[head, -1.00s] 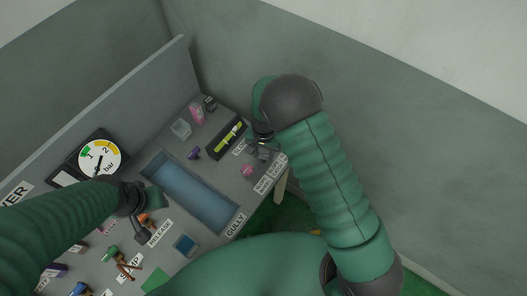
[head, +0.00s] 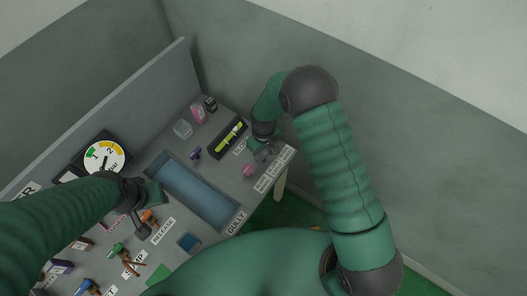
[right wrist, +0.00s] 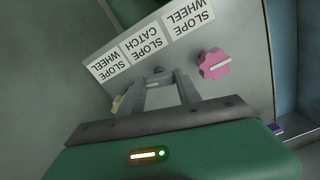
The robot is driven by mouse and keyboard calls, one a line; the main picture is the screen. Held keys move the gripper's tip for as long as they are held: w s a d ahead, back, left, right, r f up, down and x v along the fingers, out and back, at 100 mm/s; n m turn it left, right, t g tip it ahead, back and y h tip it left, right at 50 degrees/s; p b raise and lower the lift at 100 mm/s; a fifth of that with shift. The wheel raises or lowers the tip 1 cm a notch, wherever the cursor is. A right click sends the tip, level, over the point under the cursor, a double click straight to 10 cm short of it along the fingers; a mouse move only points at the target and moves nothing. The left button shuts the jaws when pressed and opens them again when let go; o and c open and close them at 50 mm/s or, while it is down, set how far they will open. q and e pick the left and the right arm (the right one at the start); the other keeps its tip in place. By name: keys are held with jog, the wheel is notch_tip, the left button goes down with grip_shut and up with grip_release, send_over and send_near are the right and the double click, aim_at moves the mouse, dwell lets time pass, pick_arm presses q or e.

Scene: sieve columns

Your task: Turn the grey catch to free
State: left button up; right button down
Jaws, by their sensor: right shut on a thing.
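The grey catch (right wrist: 159,78) shows in the right wrist view between my fingertips, at the label "SLOPE CATCH" (right wrist: 147,47). My right gripper (right wrist: 161,80) is shut on it. Its fingers cover part of the catch, so its exact angle is hard to tell. In the head view my right gripper (head: 266,153) is at the right end of the bench, small and partly hidden by its own wrist. My left gripper (head: 143,222) is over the front left of the bench, near an orange handle (head: 149,217); its jaws are not clear.
A pink wheel (right wrist: 214,64) stands close to the right of my right gripper, and a pale knob (right wrist: 117,103) to its left. A level gauge (head: 229,137), a blue gully (head: 192,190) and a dial (head: 104,158) are on the bench. A wall rises behind.

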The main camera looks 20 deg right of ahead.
aim_at(263, 154)
jog(key=shift+w+r+n+p, duration=0.1)
jog(key=shift+w+n+p, duration=0.05)
jog(key=shift+n, duration=0.6)
jog(key=shift+w+n+p, duration=0.1)
jog(key=shift+n+p, duration=0.05)
jog(key=shift+n, duration=0.6)
jog(key=c, duration=1.3)
grip_release()
jog(key=o, duration=0.5)
jog(key=shift+s, duration=0.1)
jog(key=shift+c, duration=0.2)
notch_tip(263, 154, up, 17)
jog(key=p, duration=0.1)
jog(key=shift+f, duration=0.2)
